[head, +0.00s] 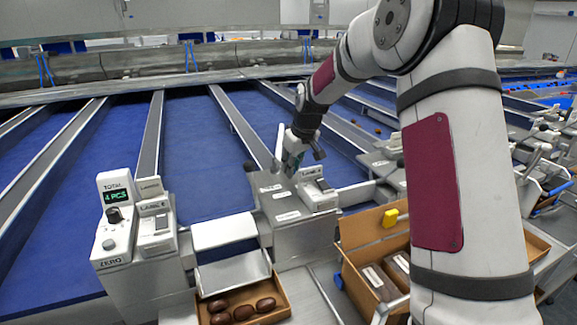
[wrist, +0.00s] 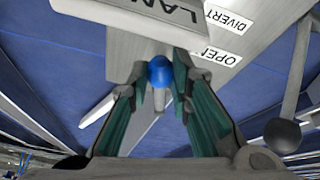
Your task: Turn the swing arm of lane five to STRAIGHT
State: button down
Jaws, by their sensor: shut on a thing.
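My gripper (head: 295,160) is over a grey lane unit (head: 300,237) in the middle of the head view. In the wrist view its green-padded fingers (wrist: 160,92) are shut on a blue ball knob (wrist: 159,71). White labels on the unit read DIVERT (wrist: 226,16) and OPEN (wrist: 215,57). A larger plate begins with LAN (wrist: 165,8); its number is cut off. A lever with a dark ball end (wrist: 283,135) stands at the right of the wrist view. I cannot read STRAIGHT or which lane this is.
A counter reading TOTAL 4 PCS (head: 116,196) stands at the left. A carton with several dates (head: 283,308) sits below a chute. A larger open carton (head: 357,262) with packs stands right of the unit. Blue lanes (head: 198,150) run behind.

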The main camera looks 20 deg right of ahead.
jog(key=d+n, duration=0.1)
jog(key=w+d+n+y, duration=0.1)
jog(key=shift+d+n, duration=0.2)
jog(key=shift+n, duration=0.2)
jog(key=shift+w+d+n+g+y, duration=0.3)
jog(key=shift+w+d+n+y, duration=0.15)
jog(key=shift+n, duration=0.45)
jog(key=shift+d, duration=0.1)
jog(key=c, duration=1.5)
grip_release()
jog(key=shift+o, duration=0.2)
jog(key=v, duration=1.2)
